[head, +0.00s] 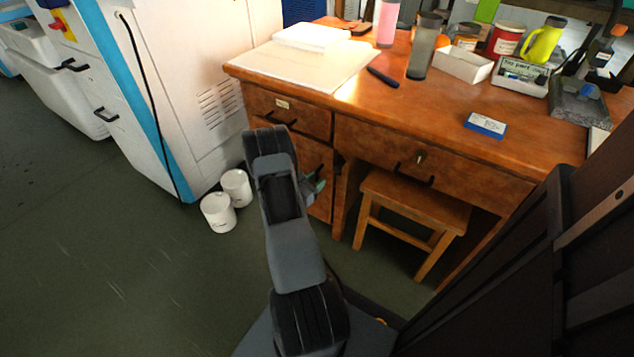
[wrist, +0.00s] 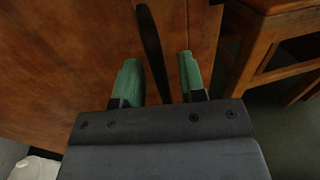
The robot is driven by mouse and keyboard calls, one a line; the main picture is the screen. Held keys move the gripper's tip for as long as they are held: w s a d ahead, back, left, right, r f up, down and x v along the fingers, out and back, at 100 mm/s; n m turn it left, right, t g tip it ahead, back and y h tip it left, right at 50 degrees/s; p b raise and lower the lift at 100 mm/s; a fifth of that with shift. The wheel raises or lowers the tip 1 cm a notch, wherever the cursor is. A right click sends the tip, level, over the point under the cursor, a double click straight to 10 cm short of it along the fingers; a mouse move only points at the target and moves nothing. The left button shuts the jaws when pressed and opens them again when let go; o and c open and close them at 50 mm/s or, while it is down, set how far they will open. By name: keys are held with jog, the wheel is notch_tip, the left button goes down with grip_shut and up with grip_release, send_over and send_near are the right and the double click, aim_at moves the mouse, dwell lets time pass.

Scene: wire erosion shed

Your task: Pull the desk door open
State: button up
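The desk door (head: 321,206) is a brown wooden panel under the left drawer of the desk, partly hidden behind my arm in the head view. It looks closed. In the wrist view the door (wrist: 70,60) fills the upper left, with a dark upright handle (wrist: 151,45) on it. My gripper (wrist: 160,60) has green fingers, spread apart. The handle lies between them in the picture; I see no finger touching it. In the head view my gripper (head: 315,184) is close in front of the door, mostly hidden by my arm.
A wooden stool (head: 415,205) stands under the desk, right of the door. Two white tubs (head: 218,212) stand on the floor by the white machine (head: 205,80) at left. The desk top (head: 350,105) bears bottles and boxes. Floor at lower left is free.

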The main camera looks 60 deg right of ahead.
jog(key=shift+d, duration=0.3)
grip_shut()
dwell(0.3)
